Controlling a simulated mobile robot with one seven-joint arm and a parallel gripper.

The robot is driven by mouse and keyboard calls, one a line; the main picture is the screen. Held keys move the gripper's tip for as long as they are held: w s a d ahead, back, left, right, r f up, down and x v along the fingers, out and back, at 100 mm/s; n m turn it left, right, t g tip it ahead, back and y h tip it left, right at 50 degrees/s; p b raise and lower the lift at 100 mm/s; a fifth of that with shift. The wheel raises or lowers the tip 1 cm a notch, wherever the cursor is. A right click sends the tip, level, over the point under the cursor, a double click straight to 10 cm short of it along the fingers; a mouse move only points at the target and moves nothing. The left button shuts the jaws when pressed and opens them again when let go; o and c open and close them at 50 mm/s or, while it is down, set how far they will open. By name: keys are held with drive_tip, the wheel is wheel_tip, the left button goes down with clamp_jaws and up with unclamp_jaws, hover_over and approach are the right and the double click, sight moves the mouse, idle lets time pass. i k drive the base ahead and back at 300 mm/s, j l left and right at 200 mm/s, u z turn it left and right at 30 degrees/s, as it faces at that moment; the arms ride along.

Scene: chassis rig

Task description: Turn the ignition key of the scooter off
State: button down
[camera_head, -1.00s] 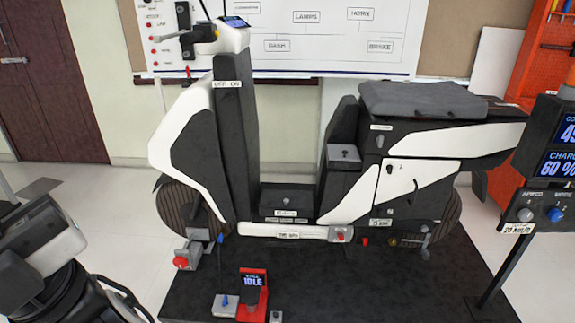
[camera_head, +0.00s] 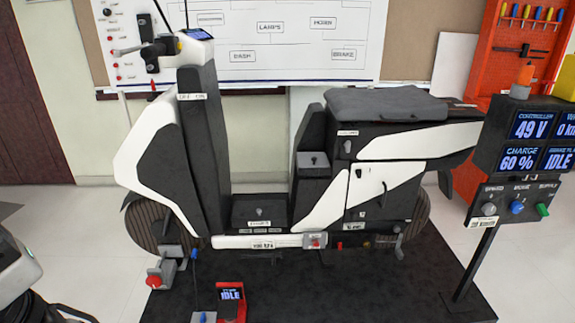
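The white and black scooter (camera_head: 205,150) stands side-on on a black platform, with its handlebar end at the left. A small label reading "OFF ON" (camera_head: 191,97) is on the upper edge of its dark front panel, below the handlebar (camera_head: 150,50). I cannot make out the ignition key or its position beside that label. A small lit dash screen (camera_head: 198,34) sits on top of the front column. Part of my own arm shows at the lower left edge, apart from the scooter. My gripper is not in view.
A console (camera_head: 530,150) on a post at the right reads 49 V, 60 % and IDLE. A small red IDLE stand (camera_head: 231,300) and a red-knobbed fitting (camera_head: 154,282) are low in front. The black platform (camera_head: 350,290) has bare room at front right.

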sight(193, 110)
drive_tip(key=i+l+u, duration=0.1)
drive_tip(key=i+u, duration=0.3)
drive_tip(key=i+l+u, duration=0.25)
drive_tip(key=i+u, duration=0.15)
